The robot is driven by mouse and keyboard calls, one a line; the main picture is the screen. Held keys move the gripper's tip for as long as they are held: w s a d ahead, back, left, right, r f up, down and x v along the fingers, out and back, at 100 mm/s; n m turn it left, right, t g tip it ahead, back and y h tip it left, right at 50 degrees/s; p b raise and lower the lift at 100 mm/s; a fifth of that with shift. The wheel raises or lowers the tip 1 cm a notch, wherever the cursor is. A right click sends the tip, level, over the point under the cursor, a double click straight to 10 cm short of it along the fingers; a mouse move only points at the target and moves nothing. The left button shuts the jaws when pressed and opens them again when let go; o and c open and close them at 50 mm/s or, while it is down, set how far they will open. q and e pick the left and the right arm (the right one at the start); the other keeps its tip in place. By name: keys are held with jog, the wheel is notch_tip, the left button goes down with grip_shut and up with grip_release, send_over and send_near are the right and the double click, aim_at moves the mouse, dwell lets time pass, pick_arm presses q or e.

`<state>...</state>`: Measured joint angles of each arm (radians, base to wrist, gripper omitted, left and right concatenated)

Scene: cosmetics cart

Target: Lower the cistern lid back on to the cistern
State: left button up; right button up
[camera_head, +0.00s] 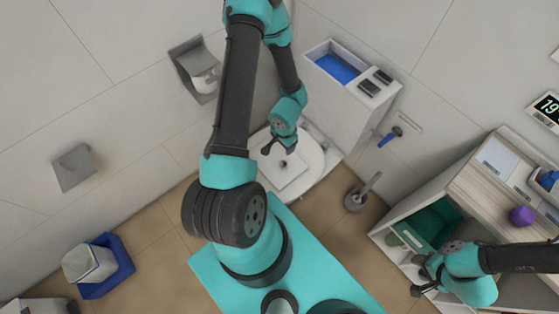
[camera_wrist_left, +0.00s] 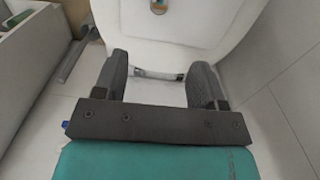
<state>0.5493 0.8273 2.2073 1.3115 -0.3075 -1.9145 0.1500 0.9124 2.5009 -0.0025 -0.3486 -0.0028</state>
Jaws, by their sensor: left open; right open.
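The white cistern (camera_head: 347,108) stands against the wall at top centre in the head view. Its top shows a blue-filled opening (camera_head: 338,68) on the left and two dark square pieces on the right. A flat white slab (camera_head: 287,177), perhaps the lid, lies over the toilet bowl; I cannot tell for sure. My left gripper (camera_head: 278,150) is above the slab, open and pointing down. In the left wrist view the left gripper (camera_wrist_left: 160,74) has its fingers apart, with a pale surface between them. My right gripper (camera_head: 424,282) is open at lower right, by the cabinet.
A toilet brush in its holder (camera_head: 356,201) stands right of the toilet. The wooden cabinet (camera_head: 482,200) at right holds a green crate (camera_head: 432,222) and a purple ball (camera_head: 521,215). A paper holder (camera_head: 187,52) is on the wall.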

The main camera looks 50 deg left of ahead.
pick_arm(q)
send_near(284, 164)
notch_tip(284, 164, down, 5)
jog(key=shift+s+a+f, duration=0.1)
jog(key=shift+a, duration=0.05)
dwell(0.7)
jog(key=shift+f, duration=2.6)
grip_shut()
